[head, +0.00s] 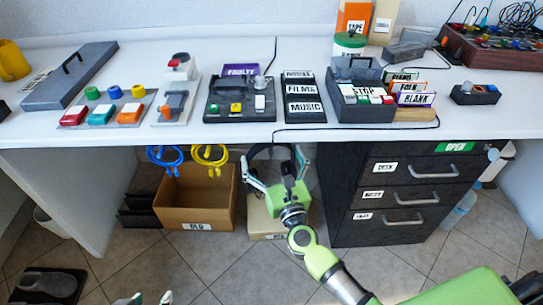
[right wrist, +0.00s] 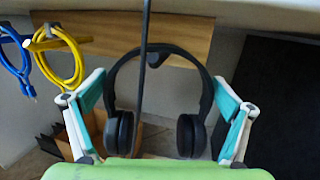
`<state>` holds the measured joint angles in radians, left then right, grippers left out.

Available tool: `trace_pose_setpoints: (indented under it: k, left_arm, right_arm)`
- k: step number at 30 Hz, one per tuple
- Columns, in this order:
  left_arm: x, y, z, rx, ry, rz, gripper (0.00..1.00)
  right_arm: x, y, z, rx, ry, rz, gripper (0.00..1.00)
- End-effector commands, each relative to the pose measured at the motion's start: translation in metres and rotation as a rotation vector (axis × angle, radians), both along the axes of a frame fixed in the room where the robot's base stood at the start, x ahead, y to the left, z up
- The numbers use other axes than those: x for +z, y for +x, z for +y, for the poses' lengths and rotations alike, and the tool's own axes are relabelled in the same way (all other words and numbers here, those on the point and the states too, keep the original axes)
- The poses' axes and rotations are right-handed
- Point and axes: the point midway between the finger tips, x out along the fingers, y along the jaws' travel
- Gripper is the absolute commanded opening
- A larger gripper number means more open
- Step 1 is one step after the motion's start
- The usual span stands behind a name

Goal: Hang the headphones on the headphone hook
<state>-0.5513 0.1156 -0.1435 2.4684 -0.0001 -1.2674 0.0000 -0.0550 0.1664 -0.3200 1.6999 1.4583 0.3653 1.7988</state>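The black headphones (right wrist: 204,85) hang upright under the desk in the right wrist view, both ear cups pointing down. The top of their band appears to rest over a small dark hook (right wrist: 158,58) in front of a wooden panel. My right gripper (head: 276,158) is under the desk; in the right wrist view its fingers (right wrist: 160,112) are spread on either side of the headphones, with gaps to both cups.
A thin black cable (right wrist: 145,60) hangs in front of the headband. Blue (head: 165,158) and yellow (head: 209,158) cable coils hang to the left. A cardboard box (head: 207,212) stands below them. Black drawers (head: 350,205) stand right of my gripper, and the desk edge (head: 225,134) is above.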

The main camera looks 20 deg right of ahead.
Motion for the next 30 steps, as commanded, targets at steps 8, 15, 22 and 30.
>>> trace_pose_setpoints:
  k: [8, 15, 22, 30]
  left_arm:
    - [0.001, 0.000, 0.002, 0.001, 0.004, -0.002, 0.40]
    - [0.001, 0.000, 0.001, 0.000, 0.004, -0.001, 0.40]
    - [0.001, 0.000, 0.001, 0.000, 0.002, 0.000, 0.40]
    - [0.000, 0.000, 0.001, 0.000, 0.001, 0.000, 0.40]
  right_arm:
    - [-0.001, -0.001, 0.000, 0.000, 0.000, 0.002, 1.00]
    - [-0.005, -0.030, 0.001, 0.001, -0.001, 0.004, 1.00]
    - [-0.011, -0.080, 0.002, 0.002, -0.002, 0.004, 1.00]
    - [-0.014, -0.115, 0.002, 0.000, 0.000, 0.001, 1.00]
